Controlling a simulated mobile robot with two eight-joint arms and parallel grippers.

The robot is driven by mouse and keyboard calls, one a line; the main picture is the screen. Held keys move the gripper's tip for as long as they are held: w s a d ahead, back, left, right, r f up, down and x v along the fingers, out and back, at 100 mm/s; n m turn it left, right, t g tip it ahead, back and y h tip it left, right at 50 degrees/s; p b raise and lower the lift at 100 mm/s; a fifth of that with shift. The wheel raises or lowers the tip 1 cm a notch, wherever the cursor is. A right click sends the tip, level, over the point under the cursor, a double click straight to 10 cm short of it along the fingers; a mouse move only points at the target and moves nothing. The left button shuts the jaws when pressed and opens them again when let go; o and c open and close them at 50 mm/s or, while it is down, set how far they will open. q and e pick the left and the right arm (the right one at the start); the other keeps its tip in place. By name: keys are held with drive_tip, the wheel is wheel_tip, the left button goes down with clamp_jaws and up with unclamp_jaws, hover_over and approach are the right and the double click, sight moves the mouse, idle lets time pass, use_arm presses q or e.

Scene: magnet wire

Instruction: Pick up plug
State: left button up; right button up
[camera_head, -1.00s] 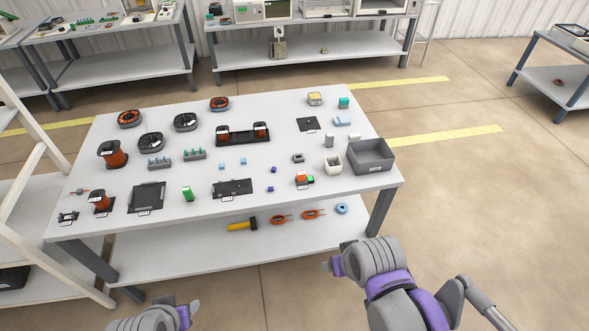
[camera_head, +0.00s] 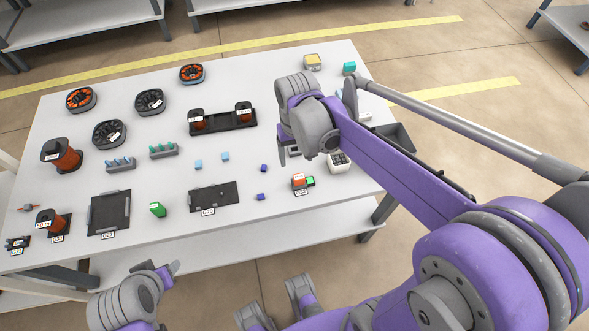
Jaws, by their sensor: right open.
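No item is clearly readable as the plug. A small dark grey block (camera_head: 294,151) on the table is partly hidden by my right gripper and may be it. My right gripper (camera_head: 287,155) is open, pointing down over the right part of the table, close to this block. The arm hides whether they touch. My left gripper (camera_head: 172,268) is in front of the table's near edge, away from the objects, and its jaw opening is unclear.
A white holder (camera_head: 340,164) and a grey bin (camera_head: 400,138) stand right of my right gripper, partly hidden by the arm. Spools (camera_head: 66,158) and trays fill the left.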

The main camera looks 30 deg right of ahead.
sight(299, 177)
drive_tip(key=f, duration=0.4)
drive_tip(key=shift+s, duration=0.25)
drive_tip(key=shift+s+d+f+b, duration=0.1)
drive_tip(key=shift+f+b, duration=0.1)
drive_tip(key=shift+f, duration=0.75)
drive_tip(key=shift+s+f+b, duration=0.1)
drive_tip(key=shift+f+b, duration=0.05)
drive_tip(key=shift+f, duration=0.8)
drive_tip(key=shift+s+d+f+b, duration=0.1)
drive_tip(key=shift+f+b, duration=0.1)
drive_tip(key=shift+f, duration=0.75)
clamp_jaws()
